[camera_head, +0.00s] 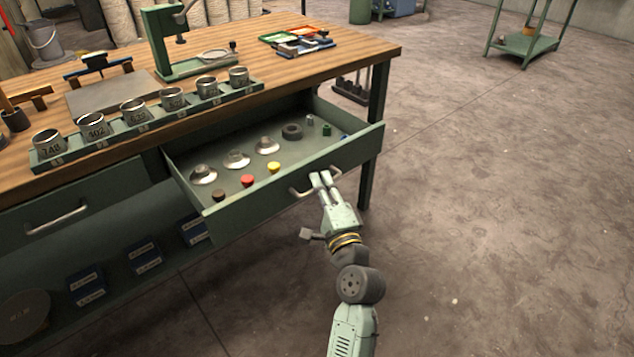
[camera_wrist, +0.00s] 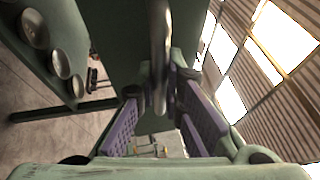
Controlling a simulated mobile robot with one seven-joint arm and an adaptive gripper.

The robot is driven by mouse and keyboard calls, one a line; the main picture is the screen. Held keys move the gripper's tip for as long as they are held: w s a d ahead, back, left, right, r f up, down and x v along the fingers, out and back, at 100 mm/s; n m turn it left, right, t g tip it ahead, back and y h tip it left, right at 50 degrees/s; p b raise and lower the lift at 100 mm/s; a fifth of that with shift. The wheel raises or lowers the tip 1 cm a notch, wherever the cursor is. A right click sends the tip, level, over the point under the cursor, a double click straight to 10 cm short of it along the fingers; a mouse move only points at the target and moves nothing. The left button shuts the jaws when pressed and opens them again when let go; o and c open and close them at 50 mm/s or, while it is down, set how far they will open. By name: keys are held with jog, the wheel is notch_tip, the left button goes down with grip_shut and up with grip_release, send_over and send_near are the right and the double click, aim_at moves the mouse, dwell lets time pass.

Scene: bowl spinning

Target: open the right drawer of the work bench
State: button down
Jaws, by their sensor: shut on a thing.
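The right drawer (camera_head: 225,218) of the work bench (camera_head: 330,58) stands pulled out, its contents in plain view. Its front carries a metal bar handle (camera_head: 300,193). In the wrist view the handle (camera_wrist: 159,45) runs between the two purple-padded fingers of my gripper (camera_wrist: 155,105). The fingers hide part of the handle in the head view.
The drawer holds metal cone-shaped pieces (camera_head: 236,160), coloured knobs (camera_head: 247,181) and a dark ring (camera_head: 292,131). The left drawer (camera_head: 70,215) is closed. Numbered metal cups (camera_head: 133,110) stand in a rack on the bench top. Open floor (camera_head: 500,200) lies to the right.

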dwell(0.3)
jog(key=c, duration=2)
grip_release()
jog(key=shift+o, duration=0.2)
